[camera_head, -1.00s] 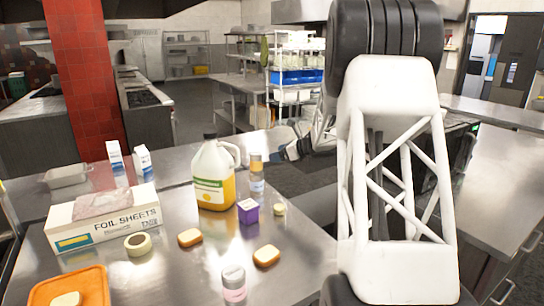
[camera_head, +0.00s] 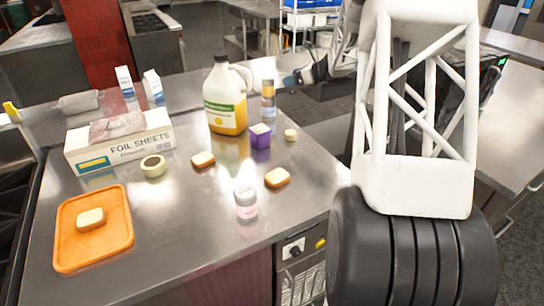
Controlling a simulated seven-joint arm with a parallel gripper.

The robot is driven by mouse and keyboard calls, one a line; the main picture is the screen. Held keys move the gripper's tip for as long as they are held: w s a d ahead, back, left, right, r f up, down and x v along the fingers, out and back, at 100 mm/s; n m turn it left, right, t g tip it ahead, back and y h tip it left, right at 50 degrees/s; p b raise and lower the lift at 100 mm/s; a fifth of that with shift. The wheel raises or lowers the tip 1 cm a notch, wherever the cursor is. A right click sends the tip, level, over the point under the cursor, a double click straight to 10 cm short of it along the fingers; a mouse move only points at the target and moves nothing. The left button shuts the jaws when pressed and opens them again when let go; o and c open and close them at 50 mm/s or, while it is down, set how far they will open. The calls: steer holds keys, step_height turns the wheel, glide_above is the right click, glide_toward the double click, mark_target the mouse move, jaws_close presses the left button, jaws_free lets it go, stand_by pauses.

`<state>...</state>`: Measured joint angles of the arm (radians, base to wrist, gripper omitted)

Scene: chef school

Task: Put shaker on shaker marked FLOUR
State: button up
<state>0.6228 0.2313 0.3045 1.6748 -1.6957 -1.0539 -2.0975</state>
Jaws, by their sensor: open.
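A small shaker (camera_head: 246,203) with a grey lid and a pinkish label stands upright near the front edge of the steel table; its label text is too small to read. A taller shaker-like column (camera_head: 268,98) with orange and blue bands stands upright at the back, right of the jug. I cannot tell whether it is one container or two stacked, and no FLOUR marking is readable. My gripper (camera_head: 289,81) is small and far off, just right of this column's upper part, with its fingers pointing left. It is open, and I see nothing held in it.
A yellow-filled jug (camera_head: 227,100) stands left of the column, with a purple box (camera_head: 260,136) in front. The front middle is mostly clear.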

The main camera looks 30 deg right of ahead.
steer(key=s+a+r+m+t+h, duration=0.1)
steer(key=a+r+m+t+h, duration=0.3)
steer(key=a+r+m, duration=0.45)
steer(key=s+a+r+m+g+h, duration=0.3)
steer(key=s+a+r+m+h, duration=0.25)
steer(key=s+a+m, duration=0.55)
steer(key=s+a+f+m+g, duration=0.3)
steer(key=s+a+m, duration=0.3)
steer(key=s, duration=0.7)
steer(key=s+a+f+m+g+y, duration=0.1)
steer(key=s+a+f+m+g, duration=0.2)
steer(key=s+m, duration=0.6)
steer(key=s+a+f+m+g+y, duration=0.1)
steer(key=s+a+f+m+g, duration=0.2)
steer(key=s, duration=1.4)
steer(key=a+f+m, duration=0.2)
steer(key=a+m, duration=0.3)
steer(key=a, duration=0.2)
steer(key=shift+f+g, duration=0.4)
